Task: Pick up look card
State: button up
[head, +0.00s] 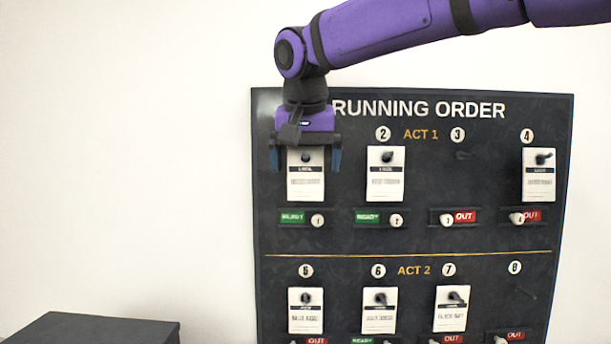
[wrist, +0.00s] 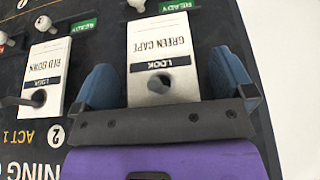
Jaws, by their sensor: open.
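My gripper (head: 305,160) is open in front of the first hook of Act 1, at the upper left of the board. A white look card (head: 305,184) hangs there, below and between the two fingers. In the wrist view, the same look card (wrist: 160,48) appears upside down and reads "GREEN CAPE". The blue fingers of my gripper (wrist: 164,82) stand on either side of its top part, around the peg. Whether they touch the card I cannot tell. The card's top edge is hidden by my gripper in both views.
The dark running-order board (head: 430,235) holds several other cards. The "RED GOWN" card (wrist: 44,68) hangs beside the green cape card, on hook 2. Hooks 3 and 8 are bare. READY and OUT sliders sit below the hooks. A dark box (head: 95,330) stands lower left.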

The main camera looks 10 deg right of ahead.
jog(key=shift+c, duration=0.5)
jog(key=c, duration=0.9)
jog(key=shift+r, duration=0.1)
jog(key=shift+r, duration=0.2)
jog(key=s+a, duration=0.2)
jog(key=s, duration=0.8)
jog(key=s+a, duration=0.2)
jog(key=s, duration=0.9)
jog(key=s+a, duration=0.2)
jog(key=s, duration=0.8)
jog(key=shift+s, duration=0.2)
